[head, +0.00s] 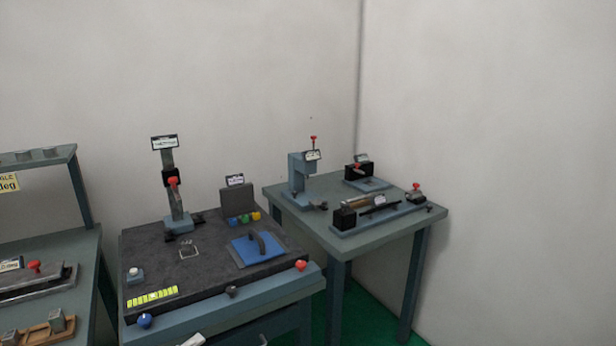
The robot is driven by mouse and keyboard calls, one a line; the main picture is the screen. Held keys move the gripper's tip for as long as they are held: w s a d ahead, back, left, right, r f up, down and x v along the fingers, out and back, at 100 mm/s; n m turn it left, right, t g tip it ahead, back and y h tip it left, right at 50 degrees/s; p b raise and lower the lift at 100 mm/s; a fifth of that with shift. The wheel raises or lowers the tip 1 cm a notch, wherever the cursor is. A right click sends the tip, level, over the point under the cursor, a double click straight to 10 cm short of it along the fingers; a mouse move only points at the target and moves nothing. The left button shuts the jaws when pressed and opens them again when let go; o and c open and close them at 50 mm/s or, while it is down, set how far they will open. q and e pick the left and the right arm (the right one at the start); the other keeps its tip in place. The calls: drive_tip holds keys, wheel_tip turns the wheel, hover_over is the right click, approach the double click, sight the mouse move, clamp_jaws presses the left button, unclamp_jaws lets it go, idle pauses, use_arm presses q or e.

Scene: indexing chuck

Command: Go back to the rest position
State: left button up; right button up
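Neither of my grippers shows in the head view, and no arm of mine can be made out. The middle bench has a dark granite-like top (210,265). On it stands an upright column device (178,205) with a red knob and a small display on top. A blue plate (257,250) with a dark arched handle lies at the right of this top.
A table (300,200) at the right carries a small press (298,175) and a bench fixture with a cylinder (362,207). A shelved bench (60,262) stands at the left. Red and blue knobs sit along the middle bench's front edge. Walls close off the back and right.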

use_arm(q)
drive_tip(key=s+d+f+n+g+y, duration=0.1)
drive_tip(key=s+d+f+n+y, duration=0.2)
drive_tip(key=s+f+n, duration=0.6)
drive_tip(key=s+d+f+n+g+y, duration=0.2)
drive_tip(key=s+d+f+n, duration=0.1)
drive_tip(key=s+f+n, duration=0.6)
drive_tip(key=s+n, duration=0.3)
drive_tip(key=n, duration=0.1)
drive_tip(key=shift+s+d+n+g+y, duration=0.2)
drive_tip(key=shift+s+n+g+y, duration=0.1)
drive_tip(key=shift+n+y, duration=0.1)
